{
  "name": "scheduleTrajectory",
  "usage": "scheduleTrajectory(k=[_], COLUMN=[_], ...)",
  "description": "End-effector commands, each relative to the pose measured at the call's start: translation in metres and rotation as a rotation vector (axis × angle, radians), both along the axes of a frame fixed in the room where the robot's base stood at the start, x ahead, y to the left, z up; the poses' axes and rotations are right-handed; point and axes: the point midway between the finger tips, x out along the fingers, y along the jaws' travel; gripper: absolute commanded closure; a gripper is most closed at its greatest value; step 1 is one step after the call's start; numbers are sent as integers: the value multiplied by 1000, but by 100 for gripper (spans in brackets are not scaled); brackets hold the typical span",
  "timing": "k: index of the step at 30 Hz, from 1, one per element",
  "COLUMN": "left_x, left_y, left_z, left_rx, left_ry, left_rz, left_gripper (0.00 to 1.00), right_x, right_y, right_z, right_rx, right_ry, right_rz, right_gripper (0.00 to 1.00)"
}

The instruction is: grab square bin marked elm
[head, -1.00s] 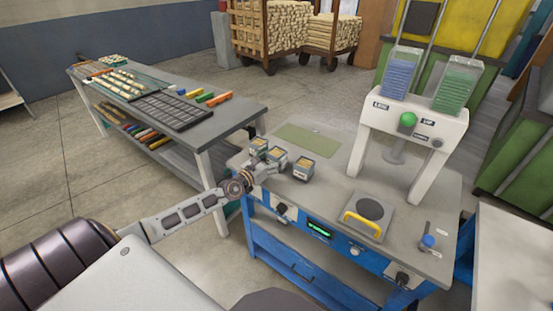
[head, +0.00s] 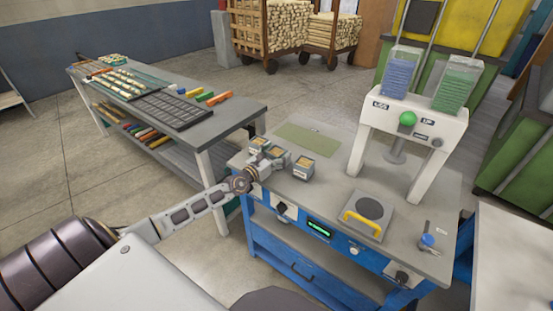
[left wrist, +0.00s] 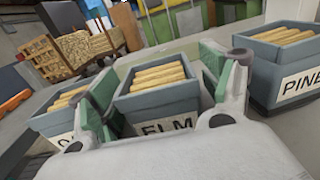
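The square bin marked ELM (left wrist: 165,105) is grey-blue, open-topped and holds several turned wood pieces. In the head view it is the middle bin (head: 279,158) of three on the work table's left end. My left gripper (head: 268,161) is at this bin, low over the table. In the left wrist view its green-padded fingers (left wrist: 158,85) stand spread on either side of the ELM bin, close to its walls. Whether they touch it is hard to tell. The bin sits upright on the table. My right gripper is not in view.
A bin marked PINE (left wrist: 284,70) stands close on the right, and another bin (left wrist: 62,118), its label partly hidden, on the left. A white dispenser stand (head: 415,118) and a plate with a yellow handle (head: 362,217) are further right. A green mat (head: 308,139) lies bare behind the bins.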

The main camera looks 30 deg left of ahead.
Motion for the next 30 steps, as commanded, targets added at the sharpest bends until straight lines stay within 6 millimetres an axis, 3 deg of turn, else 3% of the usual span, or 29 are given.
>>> scheduleTrajectory(k=[2,11,30], left_x=[0,0,0], left_y=[0,0,0], left_z=[0,0,13], left_rx=[0,0,0], left_ry=[0,0,-1], left_rz=[0,0,1], left_gripper=[34,72,73], right_x=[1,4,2], right_y=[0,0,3], right_z=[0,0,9], right_rx=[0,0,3], right_ry=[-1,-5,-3], right_rz=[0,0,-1], right_gripper=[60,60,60])
